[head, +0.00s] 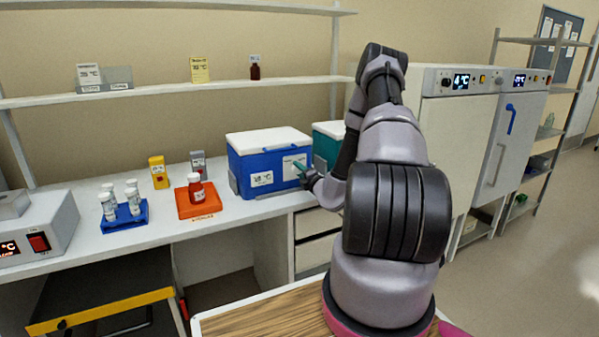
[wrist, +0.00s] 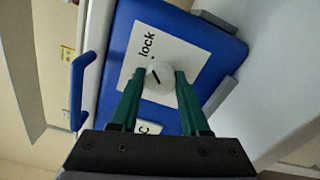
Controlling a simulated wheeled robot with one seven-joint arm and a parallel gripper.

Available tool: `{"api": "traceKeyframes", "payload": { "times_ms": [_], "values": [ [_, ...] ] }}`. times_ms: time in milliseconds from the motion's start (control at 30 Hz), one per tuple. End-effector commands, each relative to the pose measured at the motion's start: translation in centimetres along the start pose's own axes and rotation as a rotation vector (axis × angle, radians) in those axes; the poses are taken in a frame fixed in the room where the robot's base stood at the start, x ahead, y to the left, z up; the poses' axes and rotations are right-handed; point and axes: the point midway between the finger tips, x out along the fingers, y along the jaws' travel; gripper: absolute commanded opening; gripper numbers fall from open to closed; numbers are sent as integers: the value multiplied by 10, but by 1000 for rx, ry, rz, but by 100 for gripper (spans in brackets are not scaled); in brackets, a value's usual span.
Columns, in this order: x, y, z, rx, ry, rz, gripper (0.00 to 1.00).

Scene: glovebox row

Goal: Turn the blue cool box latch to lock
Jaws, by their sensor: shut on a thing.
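The blue cool box (head: 262,172) with a white lid stands on the bench, its latch side turned toward my arm. In the wrist view, the box's blue side (wrist: 122,40) carries a white plate with the word "lock". The round white latch knob (wrist: 159,79) has a dark line that sits aslant, not pointing straight at the word. My gripper (wrist: 159,84) has its two green fingers closed on the knob, one at each side. In the head view my gripper (head: 302,170) is at the box's right side, and the knob is hidden there.
A teal box (head: 328,140) with a white lid stands just behind and right of the blue one. Cabinets stand at the right.

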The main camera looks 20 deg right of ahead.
Motion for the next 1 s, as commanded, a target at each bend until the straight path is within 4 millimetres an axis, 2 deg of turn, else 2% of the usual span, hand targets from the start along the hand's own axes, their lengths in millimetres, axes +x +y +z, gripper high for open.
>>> {"api": "traceKeyframes", "payload": {
  "times_ms": [633,667,700,733,1000],
  "values": [
    [-1,-2,-1,49,2,-5,0],
    [-1,-2,-1,49,2,-5,53],
    [-1,-2,-1,49,2,-5,69],
    [-1,-2,-1,49,1,-4,76],
    [-1,-1,0,48,1,-2,76]
  ]
}}
